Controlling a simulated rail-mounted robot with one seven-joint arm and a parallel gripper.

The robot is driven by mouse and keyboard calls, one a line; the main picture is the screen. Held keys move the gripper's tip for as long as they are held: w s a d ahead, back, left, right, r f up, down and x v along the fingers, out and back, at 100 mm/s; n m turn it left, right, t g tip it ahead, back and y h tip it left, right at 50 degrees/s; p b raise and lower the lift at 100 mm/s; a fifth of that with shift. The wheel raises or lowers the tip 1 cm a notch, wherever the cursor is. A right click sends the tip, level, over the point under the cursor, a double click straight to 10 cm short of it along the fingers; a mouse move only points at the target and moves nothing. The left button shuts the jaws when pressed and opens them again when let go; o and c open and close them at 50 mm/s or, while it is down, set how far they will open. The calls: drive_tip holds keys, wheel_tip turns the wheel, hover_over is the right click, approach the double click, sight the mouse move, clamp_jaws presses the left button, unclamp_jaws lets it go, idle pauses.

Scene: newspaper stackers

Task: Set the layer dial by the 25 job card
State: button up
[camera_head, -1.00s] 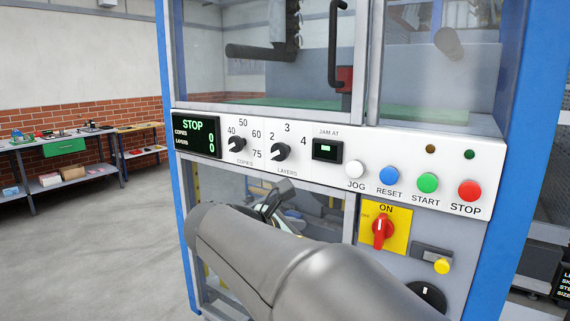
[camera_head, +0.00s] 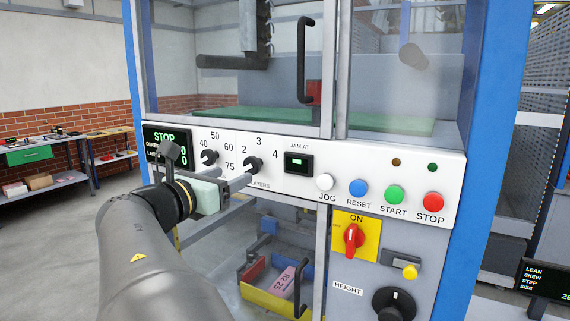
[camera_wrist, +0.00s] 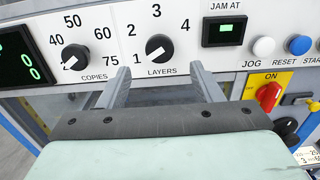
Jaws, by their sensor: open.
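The layer dial, a black knob marked LAYERS, is on the white panel in the head view (camera_head: 253,164) and the wrist view (camera_wrist: 159,47). Its scale runs 1 to 4, and its white mark points lower left, towards 1. My gripper is in front of it in the head view (camera_head: 238,177). In the wrist view my gripper (camera_wrist: 160,72) is open, its fingers just below and either side of the dial, with no visible contact. A pink item (camera_head: 287,281) in the lower bay reads "R2 25". I cannot tell whether it is the job card.
The COPIES dial (camera_wrist: 75,57) is close left of my left finger. The display (camera_wrist: 22,62) shows zeros; in the head view it reads STOP. JOG (camera_head: 325,182), RESET, START and STOP buttons and the red ON switch (camera_head: 354,239) are to the right. A door handle (camera_head: 304,62) protrudes above.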

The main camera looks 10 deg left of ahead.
sight(250, 167)
drive_tip(key=p+x, duration=0.1)
drive_tip(key=x, duration=0.5)
drive_tip(key=shift+w+d, duration=0.1)
drive_tip(key=shift+w, duration=0.15)
drive_tip(key=c, duration=1)
